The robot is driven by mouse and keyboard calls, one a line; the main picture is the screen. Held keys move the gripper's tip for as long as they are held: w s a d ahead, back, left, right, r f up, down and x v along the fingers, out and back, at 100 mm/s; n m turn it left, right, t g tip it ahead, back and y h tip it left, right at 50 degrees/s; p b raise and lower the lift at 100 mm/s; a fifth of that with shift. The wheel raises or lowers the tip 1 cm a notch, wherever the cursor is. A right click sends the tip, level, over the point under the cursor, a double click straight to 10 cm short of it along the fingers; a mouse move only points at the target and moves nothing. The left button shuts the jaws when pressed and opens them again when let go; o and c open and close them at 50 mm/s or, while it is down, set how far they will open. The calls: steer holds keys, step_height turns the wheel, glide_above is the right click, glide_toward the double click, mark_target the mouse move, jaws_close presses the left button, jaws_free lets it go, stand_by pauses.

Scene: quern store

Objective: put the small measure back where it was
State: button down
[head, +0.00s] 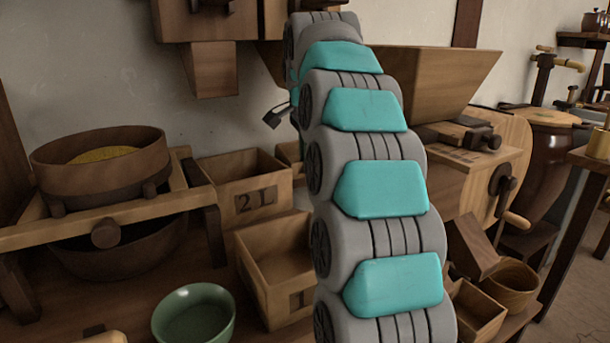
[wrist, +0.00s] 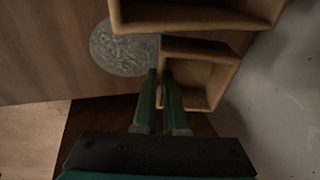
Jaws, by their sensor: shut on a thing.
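In the wrist view, my gripper (wrist: 162,72) has its two green fingers close together, one on each side of the wall of a small open wooden box (wrist: 232,57), which looks like the small measure. Its inside looks empty. A larger open wooden box (wrist: 190,18) is right beside it at the top. I cannot tell whether the small box touches the surface below. In the head view my arm hides the gripper; part of a small box (head: 289,153) shows behind the arm, next to the box marked 2L (head: 244,178).
A box marked 1 (head: 272,262) and a green bowl (head: 195,314) stand in front. A round sieve (head: 103,163) on a wooden frame is at left. A wooden hopper (head: 435,80) is behind my arm. A patterned metal disc (wrist: 120,48) lies left of the small box.

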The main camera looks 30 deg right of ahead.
steer(key=shift+f, duration=1.55)
steer(key=shift+w+f, duration=0.15)
steer(key=shift+f, duration=0.25)
steer(key=shift+f, duration=0.1)
steer(key=c, duration=1)
jaws_free()
steer(key=v, duration=0.5)
steer(key=s+v, duration=0.1)
steer(key=v, duration=0.1)
steer(key=shift+a, duration=0.25)
